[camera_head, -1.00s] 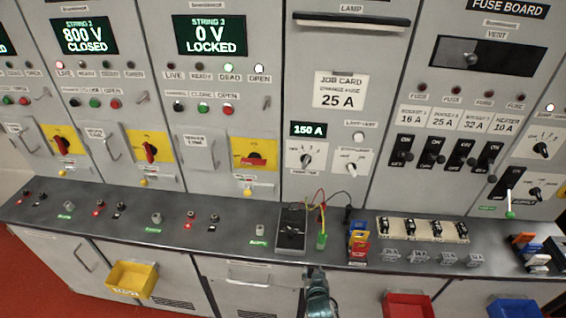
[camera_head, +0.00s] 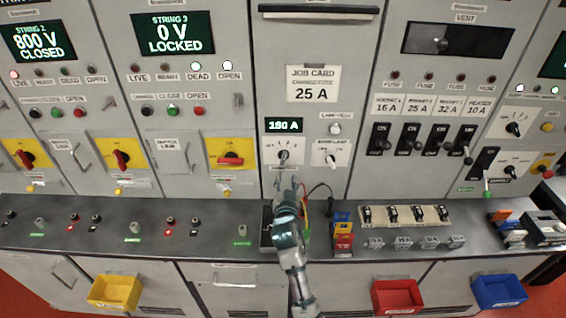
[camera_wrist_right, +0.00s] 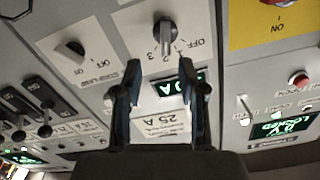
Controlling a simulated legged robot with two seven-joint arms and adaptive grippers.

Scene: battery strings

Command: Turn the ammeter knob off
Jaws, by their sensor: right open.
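The ammeter knob (camera_head: 284,156) is a dark rotary switch on a white plate under the green 150 A display (camera_head: 284,125). In the wrist view, which is upside down, the knob (camera_wrist_right: 165,38) has marks 1, 2, 3 and OFF around it; I cannot tell surely which mark it points at. My right gripper (camera_head: 286,184) is just below the knob in the head view. In the wrist view its two fingers (camera_wrist_right: 160,90) are apart and empty, with the knob beyond their tips, not touched. My left gripper is not in view.
A second rotary knob (camera_head: 331,158) with an OFF mark sits right of the ammeter knob. A meter with cables lies on the bench (camera_head: 200,240), partly hidden by my arm. Colored blocks (camera_head: 343,232) and a fuse tray (camera_head: 446,216) stand to the right.

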